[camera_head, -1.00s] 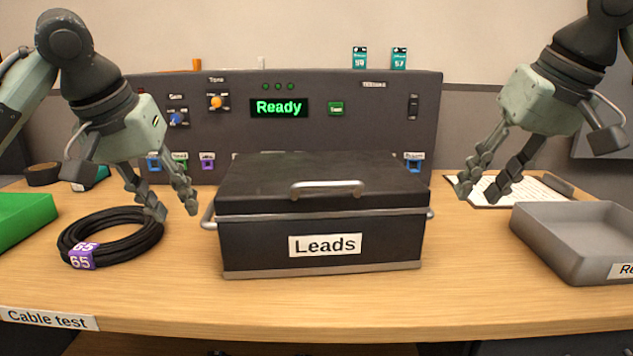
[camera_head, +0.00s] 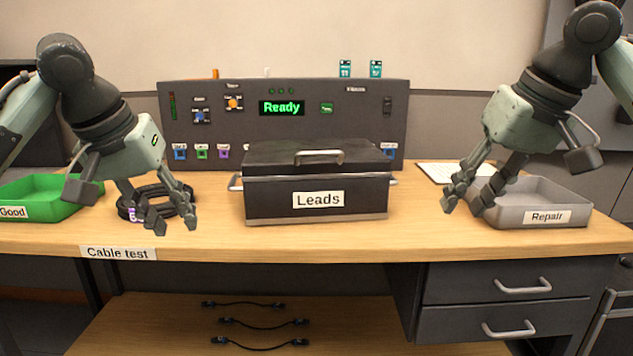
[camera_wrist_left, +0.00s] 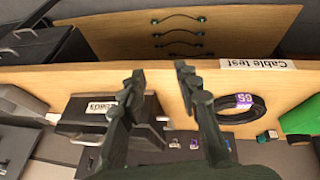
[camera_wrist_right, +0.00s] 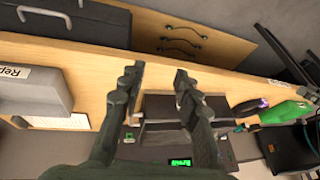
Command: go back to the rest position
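My left gripper (camera_head: 168,222) is open and empty, in front of the coiled black cable (camera_head: 178,207) in the head view. In the left wrist view its fingers (camera_wrist_left: 156,72) are spread with nothing between them. My right gripper (camera_head: 461,207) is open and empty, in front of the grey Repair tray's left end. In the right wrist view its fingers (camera_wrist_right: 160,72) also stand apart with nothing between. The black Leads box (camera_head: 270,209) sits closed on the bench between the two grippers. Both grippers hang clear of the box.
A dark tester panel (camera_head: 225,130) reading Ready stands behind the box. A green Good tray (camera_head: 62,212) is at left, a grey Repair tray (camera_head: 575,217) at right. Several short leads (camera_head: 255,323) lie on the lower shelf. Drawers (camera_head: 500,285) are below right.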

